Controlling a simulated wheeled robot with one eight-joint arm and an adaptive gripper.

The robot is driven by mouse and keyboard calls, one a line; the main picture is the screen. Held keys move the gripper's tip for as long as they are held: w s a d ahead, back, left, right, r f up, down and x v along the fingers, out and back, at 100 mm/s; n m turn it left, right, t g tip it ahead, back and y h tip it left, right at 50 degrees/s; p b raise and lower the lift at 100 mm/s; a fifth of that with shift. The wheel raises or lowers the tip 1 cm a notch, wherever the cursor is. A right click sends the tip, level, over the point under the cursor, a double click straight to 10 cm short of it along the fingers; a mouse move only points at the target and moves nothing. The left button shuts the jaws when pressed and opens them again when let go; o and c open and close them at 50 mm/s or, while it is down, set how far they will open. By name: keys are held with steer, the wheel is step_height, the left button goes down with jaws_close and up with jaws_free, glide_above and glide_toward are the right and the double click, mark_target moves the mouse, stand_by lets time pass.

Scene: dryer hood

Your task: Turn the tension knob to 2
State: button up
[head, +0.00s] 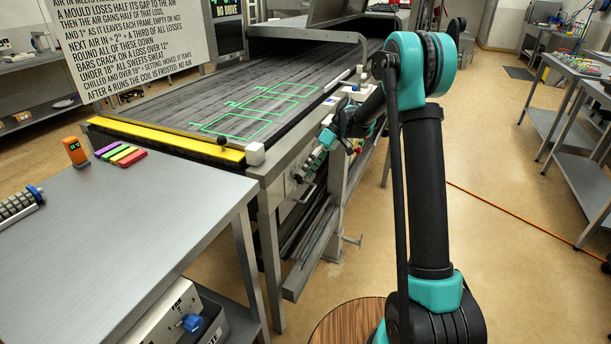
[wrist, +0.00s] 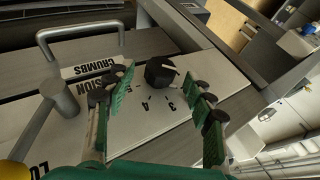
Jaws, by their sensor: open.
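The tension knob (wrist: 158,72) is a round black dial with a white pointer mark on a pale panel (wrist: 150,110) in the wrist view. The mark points toward the right of the picture. The digits 3 and 4 show below the knob; I cannot make out a 2. A partly hidden label ending in "SION" lies to the left. My gripper (wrist: 163,84) is open, with green-padded fingers on either side of the knob's near side, apparently not touching it. In the head view my gripper (head: 308,168) is beside the dryer's side panel, and the knob cannot be made out.
A grey metal handle (wrist: 82,31) and a grey cylindrical post (wrist: 62,97) stand left of the knob, near a "CRUMBS" label. The dryer belt (head: 230,98) has a yellow front strip (head: 165,138). A grey table (head: 120,215) stands in front. Open floor lies right.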

steer(key=v, duration=0.9)
steer(key=shift+d+r, duration=0.2)
steer(key=shift+r, duration=0.15)
steer(key=s+d+f+m+t+h, duration=0.2)
steer(key=s+d, duration=0.4)
steer(key=s, duration=0.5)
steer(key=s+d+f+m+t+h, duration=0.2)
steer(key=s+d+f+m+t, duration=0.2)
steer(key=s, duration=0.6)
steer(key=s+d+f+m+t+h, duration=0.2)
steer(key=s+d+f+m, duration=0.3)
steer(key=s+d, duration=0.4)
steer(key=s+m, duration=0.1)
steer(key=s, duration=0.1)
steer(key=shift+s+d+m+t+h, duration=0.25)
steer(key=shift+s+m+t+h, duration=0.05)
steer(key=shift+t+h, duration=0.1)
steer(key=shift+f, duration=0.1)
